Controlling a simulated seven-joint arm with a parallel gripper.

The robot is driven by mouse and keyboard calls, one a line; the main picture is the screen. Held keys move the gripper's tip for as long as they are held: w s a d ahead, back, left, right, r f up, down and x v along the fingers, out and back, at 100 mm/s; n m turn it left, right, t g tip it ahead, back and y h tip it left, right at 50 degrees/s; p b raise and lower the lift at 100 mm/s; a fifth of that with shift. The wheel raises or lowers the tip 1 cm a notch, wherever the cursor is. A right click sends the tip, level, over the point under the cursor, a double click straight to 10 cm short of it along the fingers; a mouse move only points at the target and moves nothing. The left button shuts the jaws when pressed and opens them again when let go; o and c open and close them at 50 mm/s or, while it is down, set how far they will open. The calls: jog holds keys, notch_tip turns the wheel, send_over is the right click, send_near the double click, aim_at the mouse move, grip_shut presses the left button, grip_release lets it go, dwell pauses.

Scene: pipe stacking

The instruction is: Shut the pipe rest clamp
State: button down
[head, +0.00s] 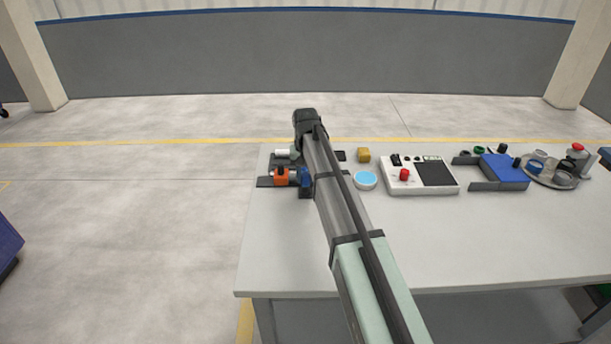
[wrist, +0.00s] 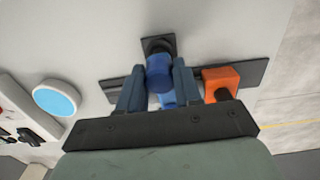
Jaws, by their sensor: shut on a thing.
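The pipe rest is a long dark base (wrist: 253,72) with an orange block (wrist: 220,78) that carries a black knob. A blue cylindrical part (wrist: 159,72) stands beside the orange block, by a small dark plate (wrist: 152,43). My gripper (wrist: 158,66) has one finger on each side of the blue part and is shut on it. In the head view the orange block (head: 281,178) is at the table's left end, with a blue piece (head: 305,178) to its right. I cannot tell from these views how far the clamp is closed.
Further right are a blue fixture (head: 503,168) and a round tray of parts. The table's front (head: 290,260) is clear.

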aim_at(306, 174)
jog(key=shift+m, duration=1.2)
jog(key=shift+w, duration=0.1)
jog(key=c, duration=0.8)
grip_release()
notch_tip(306, 174, up, 14)
jog(key=shift+f, duration=0.1)
